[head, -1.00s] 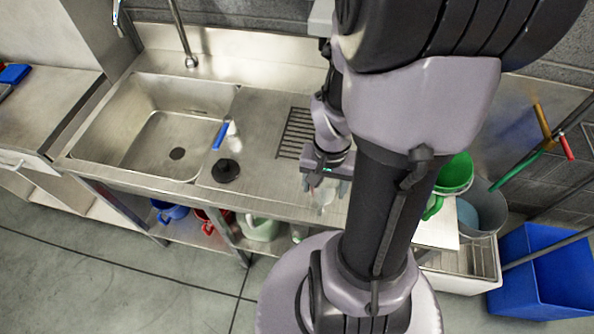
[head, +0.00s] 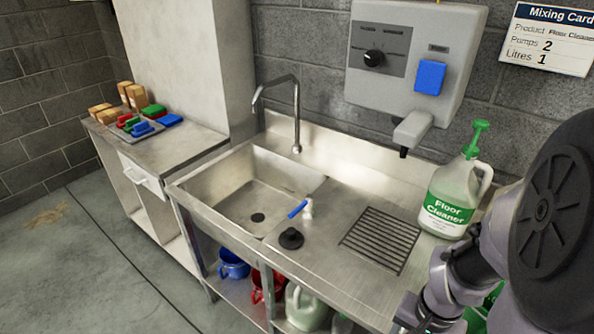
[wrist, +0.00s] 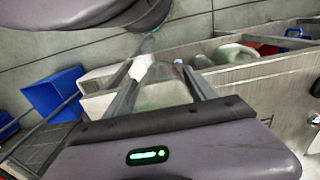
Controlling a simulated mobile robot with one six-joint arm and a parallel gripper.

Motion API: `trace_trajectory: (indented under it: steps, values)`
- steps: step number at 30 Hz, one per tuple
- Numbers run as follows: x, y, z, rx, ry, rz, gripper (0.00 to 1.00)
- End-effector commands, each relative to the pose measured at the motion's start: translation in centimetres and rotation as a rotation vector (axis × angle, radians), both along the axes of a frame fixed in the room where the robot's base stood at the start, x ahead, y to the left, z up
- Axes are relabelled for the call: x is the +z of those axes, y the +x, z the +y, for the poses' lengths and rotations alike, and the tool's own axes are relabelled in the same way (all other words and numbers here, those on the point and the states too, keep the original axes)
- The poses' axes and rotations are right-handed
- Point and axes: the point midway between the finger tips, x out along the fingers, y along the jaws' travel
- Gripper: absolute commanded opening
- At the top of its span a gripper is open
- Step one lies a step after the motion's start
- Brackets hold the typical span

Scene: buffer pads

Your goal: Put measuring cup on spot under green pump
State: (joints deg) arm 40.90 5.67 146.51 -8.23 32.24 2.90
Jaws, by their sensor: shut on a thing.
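My gripper (wrist: 163,80) is shut on a clear, see-through measuring cup (wrist: 165,96), which shows between the two fingers in the wrist view. The green pump (head: 475,138) tops a Floor Cleaner bottle (head: 449,200), which stands upright on the right of the steel counter near the wall. No marked spot under the pump can be made out, as my arm covers the counter just right of the bottle.
A slatted drain grate (head: 380,240) lies left of the bottle, below a wall dispenser (head: 415,65). A black plug (head: 291,239) and a blue-handled brush (head: 300,209) lie by the sink (head: 255,190). The wrist view shows a blue bin (wrist: 55,95).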

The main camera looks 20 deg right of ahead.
Motion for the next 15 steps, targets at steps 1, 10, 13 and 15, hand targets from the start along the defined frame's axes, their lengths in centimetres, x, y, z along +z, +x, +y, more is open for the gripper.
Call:
trace_trajectory:
  steps: [1, 10, 13, 15]
  values:
    - [0.0, 0.0, 0.0, 0.0, 0.0, 0.0, 0.25]
    - [0.0, 3.8, 0.9, 0.148, -0.001, -0.001, 0.25]
    - [0.0, 5.6, 1.7, 0.219, 0.0, 0.0, 0.25]
    - [-0.1, 7.2, 2.4, 0.281, 0.0, 0.0, 0.25]
